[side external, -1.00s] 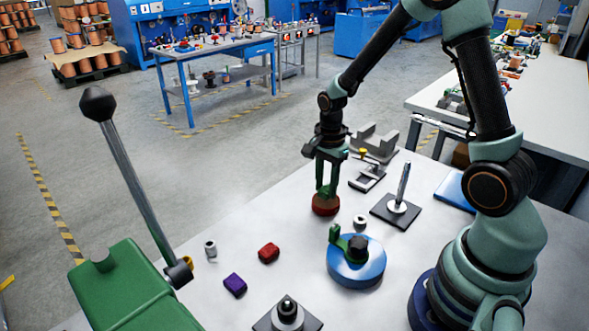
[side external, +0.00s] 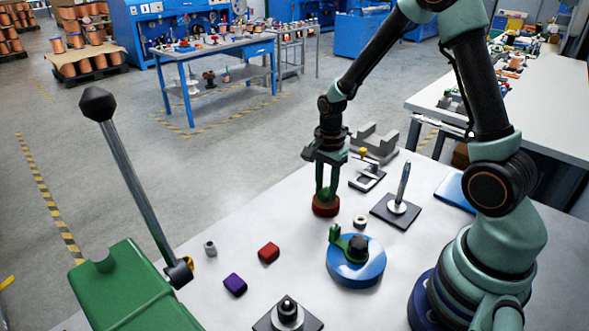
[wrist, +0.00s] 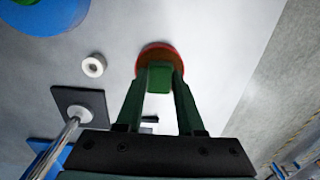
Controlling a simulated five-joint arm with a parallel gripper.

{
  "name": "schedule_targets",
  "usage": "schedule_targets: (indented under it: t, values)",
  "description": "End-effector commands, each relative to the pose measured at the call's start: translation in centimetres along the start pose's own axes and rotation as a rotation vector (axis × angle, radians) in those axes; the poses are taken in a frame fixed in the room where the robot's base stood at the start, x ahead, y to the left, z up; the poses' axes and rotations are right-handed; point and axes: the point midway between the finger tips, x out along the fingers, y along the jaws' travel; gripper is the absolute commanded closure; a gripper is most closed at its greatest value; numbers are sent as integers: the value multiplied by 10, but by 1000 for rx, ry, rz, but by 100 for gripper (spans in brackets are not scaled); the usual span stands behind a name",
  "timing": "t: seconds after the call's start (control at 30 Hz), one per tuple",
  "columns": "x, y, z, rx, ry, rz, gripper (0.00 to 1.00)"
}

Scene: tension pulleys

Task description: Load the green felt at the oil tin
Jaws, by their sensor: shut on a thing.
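The oil tin (side external: 325,207) is a low, round, red-brown tin standing on the grey table. It also shows in the wrist view (wrist: 160,49), at the far end of my fingers. My gripper (side external: 326,194) points down at the tin, with its fingertips at the tin's top. It is shut on the green felt (wrist: 159,78), a small green block between the fingers in the wrist view. The felt is over the tin's near part in that view. I cannot tell whether it touches the inside. In the side view the fingers hide the felt.
Near the tin stand a white ring (side external: 360,221), a blue disc with a green arm (side external: 355,272) and a spindle on a dark plate (side external: 396,207). A red block (side external: 269,252), a purple block (side external: 235,285) and a green lever machine (side external: 130,285) are at left.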

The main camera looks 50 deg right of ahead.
Motion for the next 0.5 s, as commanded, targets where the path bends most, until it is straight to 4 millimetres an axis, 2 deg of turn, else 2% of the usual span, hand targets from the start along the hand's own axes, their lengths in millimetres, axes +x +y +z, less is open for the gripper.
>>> schedule_targets:
  t: [0.5]
  values:
    - [6,0,0,0,0,0,100]
